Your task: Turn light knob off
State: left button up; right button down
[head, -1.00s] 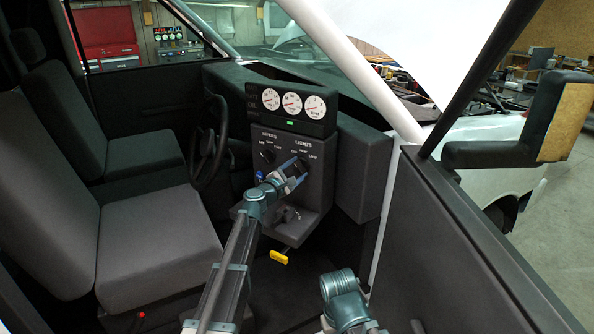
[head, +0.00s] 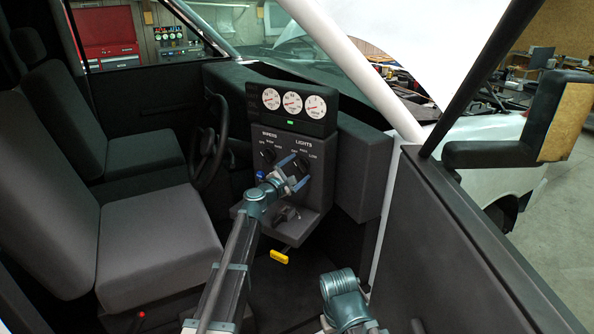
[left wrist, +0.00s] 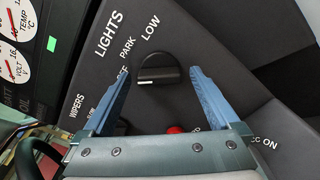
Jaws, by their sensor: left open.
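The black light knob (head: 302,166) sits on the grey dash panel under the word LIGHTS. In the left wrist view the light knob (left wrist: 158,68) is a half-round black dial with a white mark at its lower left edge. PARK and LOW are readable above it; the OFF label is partly hidden by a finger. My left gripper (head: 295,171) is open at the panel. In the left wrist view its two blue fingers (left wrist: 160,77) stand on either side of the knob, with visible gaps. My right gripper is out of view; only part of that arm shows at the bottom.
The wipers knob (head: 267,156) is close on the left of the light knob. Gauges (head: 293,102) sit above. A red control (left wrist: 174,130) is partly hidden below the knob. A yellow handle (head: 279,257) hangs under the panel. The steering wheel (head: 209,140) is at the left.

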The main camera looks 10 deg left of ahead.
pick_arm(q)
jog(key=v, duration=1.4)
jog(key=shift+w, duration=0.1)
jog(key=s+d+f+m+g, duration=0.8)
jog(key=s+f+m, duration=0.4)
jog(key=m, duration=0.1)
jog(key=s+a+f+m+g+y, duration=0.4)
jog(key=s+a+f, duration=0.1)
jog(key=s, duration=0.3)
jog(key=s+a+f+m+g+y, duration=0.3)
jog(key=s+a+f+m+y, duration=0.15)
jog(key=s, duration=0.35)
jog(key=s+d+m+g, duration=0.1)
jog(key=s+d+m, duration=0.2)
jog(key=s+d, duration=0.3)
jog(key=d, duration=0.5)
jog(key=shift+f+g+y, duration=0.15)
jog(key=shift+g+y, duration=0.15)
jog(key=shift+y, duration=0.05)
jog(key=shift+c, duration=0.2)
